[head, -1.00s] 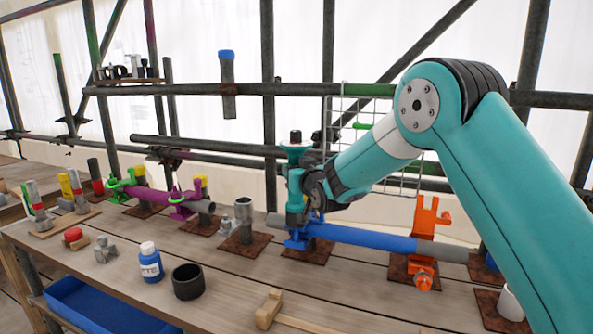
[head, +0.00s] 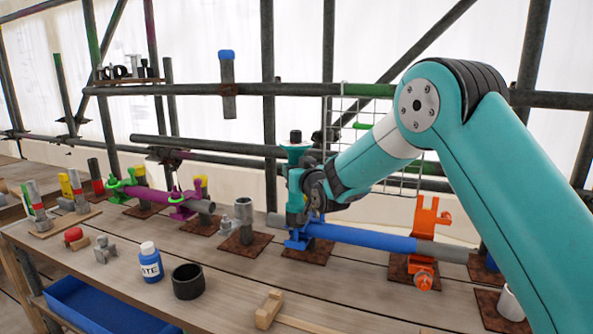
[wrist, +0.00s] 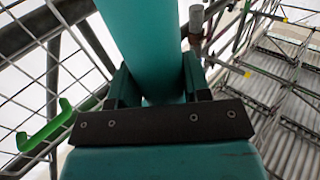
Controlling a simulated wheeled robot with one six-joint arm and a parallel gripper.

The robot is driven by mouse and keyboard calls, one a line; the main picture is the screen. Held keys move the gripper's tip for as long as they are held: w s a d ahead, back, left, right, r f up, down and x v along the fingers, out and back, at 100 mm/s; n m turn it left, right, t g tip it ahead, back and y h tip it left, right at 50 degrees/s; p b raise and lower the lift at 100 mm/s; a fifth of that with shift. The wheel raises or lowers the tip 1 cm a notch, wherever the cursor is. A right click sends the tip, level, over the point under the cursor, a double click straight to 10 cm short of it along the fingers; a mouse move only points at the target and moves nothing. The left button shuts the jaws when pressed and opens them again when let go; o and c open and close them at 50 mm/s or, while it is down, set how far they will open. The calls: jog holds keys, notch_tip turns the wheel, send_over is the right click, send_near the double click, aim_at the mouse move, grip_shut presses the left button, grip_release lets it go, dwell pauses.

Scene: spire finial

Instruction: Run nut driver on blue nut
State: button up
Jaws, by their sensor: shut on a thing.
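My gripper (wrist: 158,88) is shut on the teal nut driver (wrist: 150,35), whose thick body fills the space between the fingers in the wrist view. In the head view the nut driver (head: 296,155) stands about upright, with a dark cap on top. Its lower end is at the blue clamp (head: 298,241), which sits at the left end of the blue tube (head: 360,237). The blue nut cannot be made out; the driver and gripper cover that spot, so I cannot tell whether the driver is seated on it.
An orange clamp (head: 424,240) stands at the right of the tube. A purple clamp (head: 183,205) and a green clamp (head: 118,188) are at the left. A wire mesh panel (head: 385,130) is behind my arm. A blue bottle (head: 150,264) and black cup (head: 188,281) stand in front.

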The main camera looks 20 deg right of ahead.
aim_at(298, 143)
jog(key=shift+f, duration=0.25)
jog(key=shift+r+p, duration=1.5)
jog(key=shift+r, duration=2.45)
